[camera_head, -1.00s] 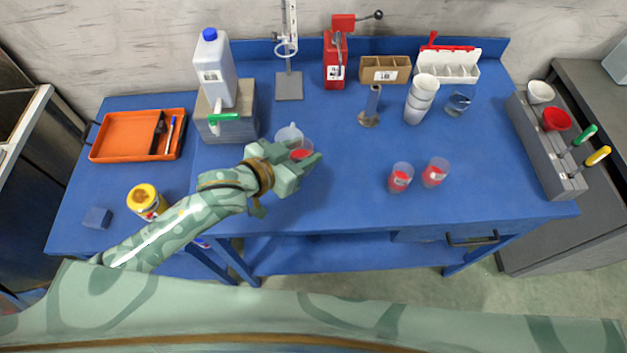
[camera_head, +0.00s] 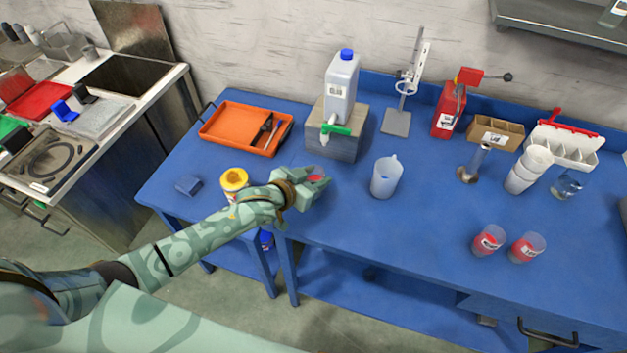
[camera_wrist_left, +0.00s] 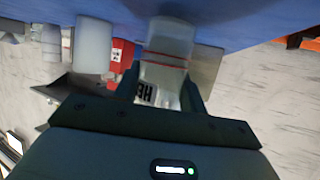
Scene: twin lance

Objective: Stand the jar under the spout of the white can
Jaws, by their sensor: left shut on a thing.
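The white can (camera_head: 343,85) with a blue cap lies tilted back or stands on a grey block (camera_head: 346,145) at the table's back. Its spout (camera_head: 325,136) with a green tap points over the block's front left edge. My left gripper (camera_head: 317,182) is shut on the jar (camera_head: 316,178), in front of the block and below the spout's level. The fingers hide most of the jar in the head view; only red shows. My right gripper is not in view.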

